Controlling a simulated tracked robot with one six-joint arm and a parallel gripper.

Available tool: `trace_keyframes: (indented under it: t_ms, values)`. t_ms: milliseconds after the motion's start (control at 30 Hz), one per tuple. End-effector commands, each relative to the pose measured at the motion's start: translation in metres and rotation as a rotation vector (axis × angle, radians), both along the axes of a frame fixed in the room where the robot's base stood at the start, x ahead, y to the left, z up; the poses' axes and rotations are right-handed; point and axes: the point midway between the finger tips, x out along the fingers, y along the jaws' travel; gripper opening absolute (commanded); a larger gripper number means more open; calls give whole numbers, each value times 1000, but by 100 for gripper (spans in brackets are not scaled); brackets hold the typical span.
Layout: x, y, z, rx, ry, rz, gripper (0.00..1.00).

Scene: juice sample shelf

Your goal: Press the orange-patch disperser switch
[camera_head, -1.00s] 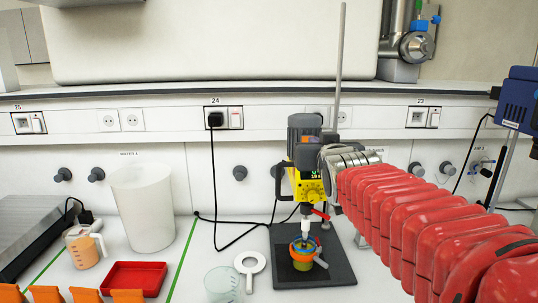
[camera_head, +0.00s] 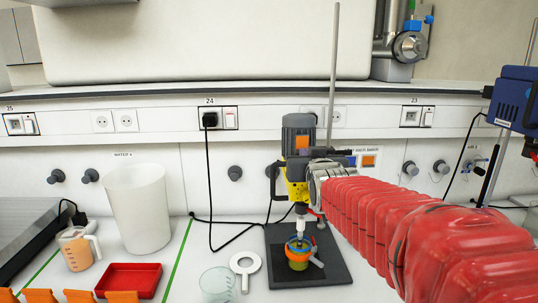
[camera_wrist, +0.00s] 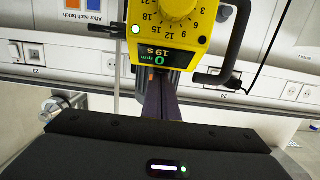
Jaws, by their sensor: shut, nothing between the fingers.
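The disperser (camera_head: 296,190) stands upright on a dark base plate, with a grey motor on top and a yellow body. An orange patch (camera_head: 302,142) shows on its motor in the head view. In the wrist view, the yellow body (camera_wrist: 178,38) shows upside down, with a dial, a display reading 0 rpm and 19 s, and a small lit green dot (camera_wrist: 136,29). My gripper (camera_wrist: 157,86) is shut and empty, its fingertips close to the disperser beside the display. I cannot tell whether they touch it. My arm hides the disperser's right side in the head view.
A coloured ringed beaker (camera_head: 299,254) stands under the shaft. A white jug (camera_head: 138,210), a red tray (camera_head: 130,280), an orange-filled beaker (camera_head: 77,252) and a clear beaker (camera_head: 217,283) stand left. A black cable (camera_head: 212,190) hangs from the wall socket. A metal rod (camera_head: 334,70) rises behind the disperser.

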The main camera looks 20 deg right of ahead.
Motion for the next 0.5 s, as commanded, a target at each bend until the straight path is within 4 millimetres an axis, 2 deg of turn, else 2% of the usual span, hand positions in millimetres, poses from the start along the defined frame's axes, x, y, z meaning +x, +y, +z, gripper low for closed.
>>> trace_keyframes:
  t_ms: [200,500]
  values:
    - [2,-1,-6,0,2,0,0]
    - [2,-1,-3,0,2,-1,0]
